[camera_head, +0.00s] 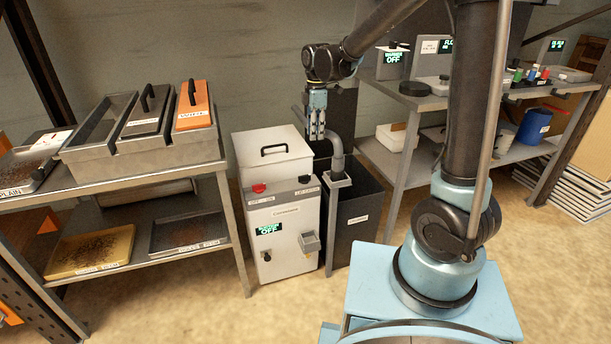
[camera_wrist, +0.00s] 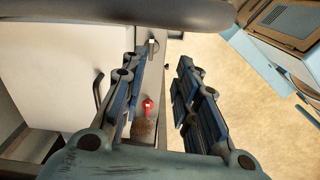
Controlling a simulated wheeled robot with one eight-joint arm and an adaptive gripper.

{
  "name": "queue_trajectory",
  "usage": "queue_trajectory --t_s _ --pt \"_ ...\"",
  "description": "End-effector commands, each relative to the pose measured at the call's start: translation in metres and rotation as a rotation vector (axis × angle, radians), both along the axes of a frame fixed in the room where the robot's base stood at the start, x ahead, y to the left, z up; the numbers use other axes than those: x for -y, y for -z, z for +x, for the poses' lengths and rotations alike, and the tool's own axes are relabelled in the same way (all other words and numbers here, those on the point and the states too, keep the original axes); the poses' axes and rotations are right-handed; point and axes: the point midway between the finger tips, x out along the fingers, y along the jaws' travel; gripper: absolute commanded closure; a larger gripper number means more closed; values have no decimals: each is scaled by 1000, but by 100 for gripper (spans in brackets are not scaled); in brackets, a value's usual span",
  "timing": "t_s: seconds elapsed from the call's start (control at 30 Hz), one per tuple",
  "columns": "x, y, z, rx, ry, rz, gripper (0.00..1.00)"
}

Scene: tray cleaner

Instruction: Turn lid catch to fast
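The cleaner (camera_head: 285,225) is a white and grey box with a lid (camera_head: 272,143) that looks closed. A small dark knob (camera_head: 304,179) sits on the right of its front ledge, above a small label; whether it is the lid catch I cannot read. My gripper (camera_head: 316,130) points down above the cleaner's right side, apart from it. In the wrist view my gripper (camera_wrist: 162,95) is open and empty. A small red-headed part (camera_wrist: 148,104) shows below and between its fingers, and a small metal part (camera_wrist: 152,46) shows farther up. The catch's setting is too small to read.
A grey bent pipe (camera_head: 336,155) rises beside my gripper from a dark bin (camera_head: 356,205). A red knob (camera_head: 258,188) sits on the ledge's left. The lid handle (camera_head: 274,149) sticks up. A tray shelf (camera_head: 150,175) stands left. Floor in front is clear.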

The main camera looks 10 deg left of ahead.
Motion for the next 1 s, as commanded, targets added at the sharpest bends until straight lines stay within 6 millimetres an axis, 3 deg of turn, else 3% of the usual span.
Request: queue_trajectory --t_s 0.1,0.27,0.47,1.0 --pt "-25 11 0 -5 -82 -5 72" --pt "-39 19 0 -9 -135 -9 72" --pt "-41 35 0 -10 -143 -9 72" --pt "-41 121 0 -9 -141 -9 72"
